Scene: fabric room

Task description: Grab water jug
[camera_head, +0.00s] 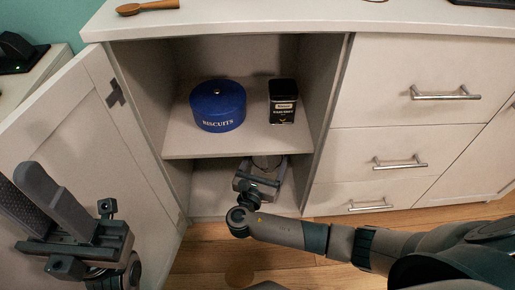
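The lower compartment of the open cabinet holds a partly hidden, roundish, clear-looking item (267,161), which may be the water jug. My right gripper (263,168) reaches into that compartment from the front and covers most of the item. Its fingers look apart, one on each side of the item, but I cannot tell whether they touch it. My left gripper (30,190) is at the lower left in front of the open door, with its fingers apart and nothing seen between them.
A blue biscuit tin (218,106) and a black tin (283,101) stand on the shelf (240,143) above my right gripper. The cabinet door (85,135) stands open at left. Drawers (415,95) close off the right. A wooden spoon (147,7) lies on the countertop.

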